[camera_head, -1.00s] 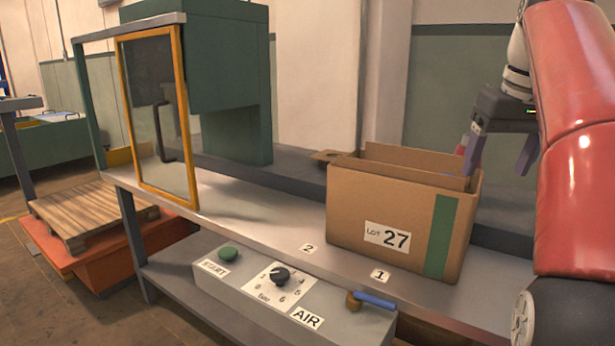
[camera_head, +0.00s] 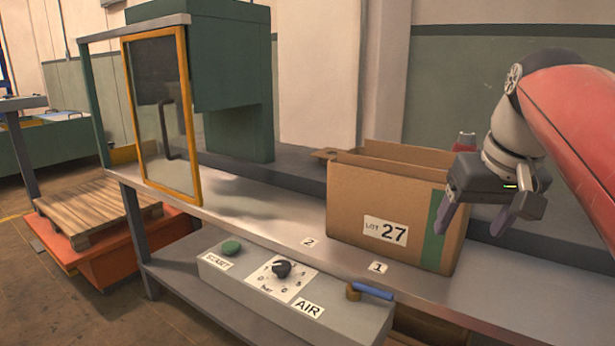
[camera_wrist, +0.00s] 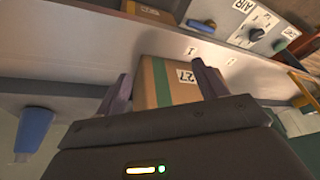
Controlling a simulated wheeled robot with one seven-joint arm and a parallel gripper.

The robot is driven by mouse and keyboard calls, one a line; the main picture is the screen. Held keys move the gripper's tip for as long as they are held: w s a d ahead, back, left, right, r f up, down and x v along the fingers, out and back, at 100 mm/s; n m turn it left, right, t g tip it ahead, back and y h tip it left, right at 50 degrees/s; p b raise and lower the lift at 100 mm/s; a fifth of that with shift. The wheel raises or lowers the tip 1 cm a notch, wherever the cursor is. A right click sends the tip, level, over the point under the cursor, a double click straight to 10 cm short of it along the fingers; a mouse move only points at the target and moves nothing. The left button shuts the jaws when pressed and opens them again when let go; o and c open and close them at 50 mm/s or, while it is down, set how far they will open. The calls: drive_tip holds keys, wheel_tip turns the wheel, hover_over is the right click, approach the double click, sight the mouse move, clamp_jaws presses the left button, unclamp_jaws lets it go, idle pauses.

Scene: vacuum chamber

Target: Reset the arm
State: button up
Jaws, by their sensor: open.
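My gripper (camera_head: 478,216) is open, with its two purple fingers apart and pointing down. In the head view it is at the right, in front of the right end of the cardboard box and overlapping part of it. The open cardboard box (camera_head: 345,205), with a "LOT 27" label and a green stripe, stands on the bench by the label 1. In the wrist view the box (camera_wrist: 183,82) shows beyond and between the two fingers (camera_wrist: 160,88); I cannot tell whether they touch it.
The grey bench (camera_head: 275,218) carries a green press frame with a yellow-framed door (camera_head: 188,120). Below its front edge is a control box (camera_head: 345,318) with a green START button (camera_head: 231,247), a dial (camera_head: 282,268) and a blue AIR lever (camera_head: 373,291). A wooden pallet (camera_head: 95,208) lies at left.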

drive_tip(key=s+a+f, duration=0.2)
drive_tip(key=s+f, duration=0.2)
drive_tip(key=f, duration=0.3)
drive_tip(key=s+a+f+t, duration=0.1)
drive_tip(key=s+a+f, duration=0.2)
drive_tip(key=f, duration=0.4)
drive_tip(key=s+a+f, duration=0.3)
drive_tip(key=s+f, duration=0.2)
drive_tip(key=f, duration=0.2)
drive_tip(key=shift+s+a+f, duration=0.2)
drive_tip(key=shift+s+f, duration=0.05)
drive_tip(key=shift+f, duration=0.05)
